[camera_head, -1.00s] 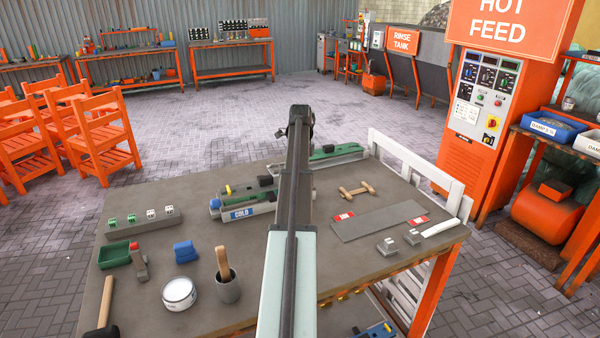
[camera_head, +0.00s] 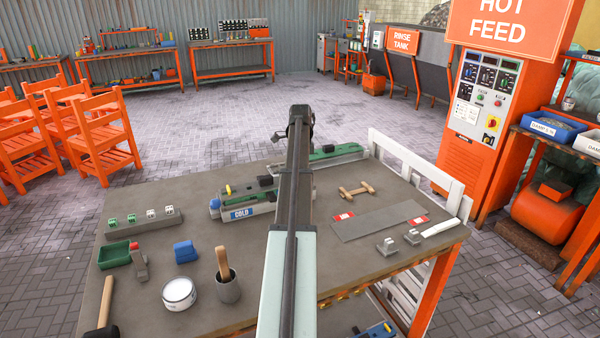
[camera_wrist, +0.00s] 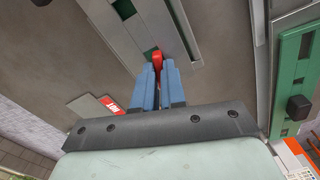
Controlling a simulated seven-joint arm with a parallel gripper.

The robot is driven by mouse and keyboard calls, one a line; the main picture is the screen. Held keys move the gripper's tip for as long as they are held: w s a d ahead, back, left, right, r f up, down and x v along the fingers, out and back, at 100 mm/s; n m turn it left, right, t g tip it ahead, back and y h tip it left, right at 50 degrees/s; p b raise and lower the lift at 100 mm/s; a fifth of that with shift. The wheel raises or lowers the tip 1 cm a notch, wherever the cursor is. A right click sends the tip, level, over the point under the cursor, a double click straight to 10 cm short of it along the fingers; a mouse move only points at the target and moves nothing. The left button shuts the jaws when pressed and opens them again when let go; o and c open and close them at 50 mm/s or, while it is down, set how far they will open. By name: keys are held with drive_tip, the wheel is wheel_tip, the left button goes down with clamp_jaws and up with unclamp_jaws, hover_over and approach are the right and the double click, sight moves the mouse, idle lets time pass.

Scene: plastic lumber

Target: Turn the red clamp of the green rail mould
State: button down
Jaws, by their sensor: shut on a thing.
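In the wrist view, my gripper (camera_wrist: 158,82) has its two blue fingers closed around the red clamp (camera_wrist: 157,56), of which only the tip shows between them. The clamp stands at a green rail mould (camera_wrist: 174,28), a green strip set in a grey frame. In the head view, a long green mould (camera_head: 338,152) lies at the back of the bench, partly behind my arm. The gripper's fingers and the red clamp are hidden there by my arm.
A second green mould with a black knob (camera_wrist: 298,104) is at the right in the wrist view. In the head view, a mould labelled COLD (camera_head: 245,212) lies left of my arm. A wooden-handled tool (camera_head: 358,190) and a grey plate (camera_head: 380,220) lie right of it.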

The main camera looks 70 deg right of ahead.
drive_tip(key=shift+n, duration=2)
drive_tip(key=c, duration=1.1)
unclamp_jaws()
drive_tip(key=shift+o, duration=0.2)
drive_tip(key=shift+r, duration=3.5)
